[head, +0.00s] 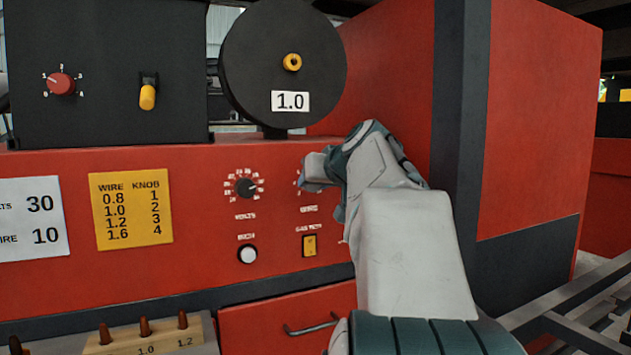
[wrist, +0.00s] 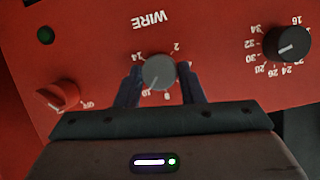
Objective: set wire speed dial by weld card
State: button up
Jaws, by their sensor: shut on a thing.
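The wire speed dial, a round grey knob (wrist: 159,71), sits on the red panel by an upside-down "WIRE" label in the wrist view. The numbers 2, 8, 10 and 14 show around it. Its pointer mark looks turned toward the 8-to-10 side, but is too small to read exactly. My gripper (wrist: 161,78) is shut on this knob, one finger on each side. In the head view my gripper (head: 316,172) hides most of the dial. The white weld card (head: 32,218) at the left reads 30 for volts and 10 for wire.
The volts dial (head: 246,187) is close left of my gripper. A yellow wire/knob chart (head: 131,211), a red knob (head: 61,84) and a spool marked 1.0 (head: 284,60) are nearby.

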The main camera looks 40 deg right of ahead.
dwell(0.4)
jog(key=o, duration=1)
jog(key=b+v, duration=0.1)
jog(key=v, duration=1.2)
jog(key=shift+s, duration=0.4)
jog(key=shift+r, duration=0.1)
